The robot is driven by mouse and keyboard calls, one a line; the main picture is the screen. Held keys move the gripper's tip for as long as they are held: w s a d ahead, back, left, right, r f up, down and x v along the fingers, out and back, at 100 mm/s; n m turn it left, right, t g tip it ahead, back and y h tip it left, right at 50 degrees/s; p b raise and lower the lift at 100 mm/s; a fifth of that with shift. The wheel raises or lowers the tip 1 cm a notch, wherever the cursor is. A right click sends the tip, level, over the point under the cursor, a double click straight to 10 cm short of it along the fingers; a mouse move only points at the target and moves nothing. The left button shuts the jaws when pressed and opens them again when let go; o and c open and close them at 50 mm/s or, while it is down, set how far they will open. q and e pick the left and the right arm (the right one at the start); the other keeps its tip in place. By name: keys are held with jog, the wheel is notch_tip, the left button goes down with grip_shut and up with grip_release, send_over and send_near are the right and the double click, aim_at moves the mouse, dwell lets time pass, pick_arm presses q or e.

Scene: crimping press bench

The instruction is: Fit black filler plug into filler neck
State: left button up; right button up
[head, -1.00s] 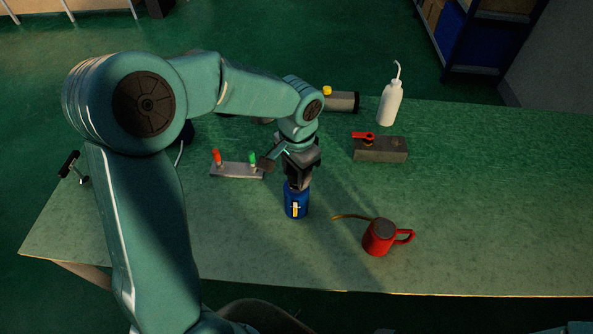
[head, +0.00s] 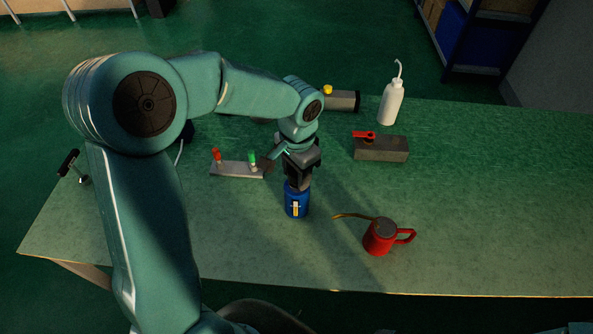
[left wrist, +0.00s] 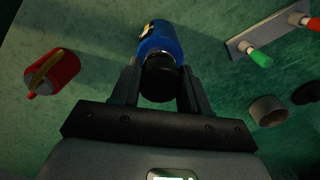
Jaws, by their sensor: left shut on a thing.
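My left gripper (head: 298,183) points down over a small blue container (head: 296,204) with a pale yellow-white strip on its front. In the left wrist view, my left gripper (left wrist: 158,88) is shut on a black round piece, which looks like the filler plug (left wrist: 158,80). The plug is in line with the top of the blue container (left wrist: 160,38), end to end with it. The filler neck is hidden behind the plug and fingers, so I cannot tell whether the plug is seated in it or only above it. My right gripper is not in view.
A red oil can (head: 379,237) with a thin spout stands right of the container. A plate with red and green levers (head: 236,170) lies to the left. A grey block with a red handle (head: 380,149) and a white bottle (head: 391,104) stand behind. The right bench is clear.

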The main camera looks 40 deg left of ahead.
pick_arm(q)
jog(key=shift+f+b, duration=0.4)
jog(key=shift+f, duration=0.05)
dwell(0.6)
jog(key=shift+r, duration=0.1)
jog(key=shift+r+p, duration=0.3)
jog(key=shift+p, duration=0.1)
jog(key=shift+r, duration=0.25)
jog(key=shift+f+b, duration=0.4)
jog(key=shift+f, duration=0.2)
dwell(0.8)
jog(key=shift+r, duration=0.15)
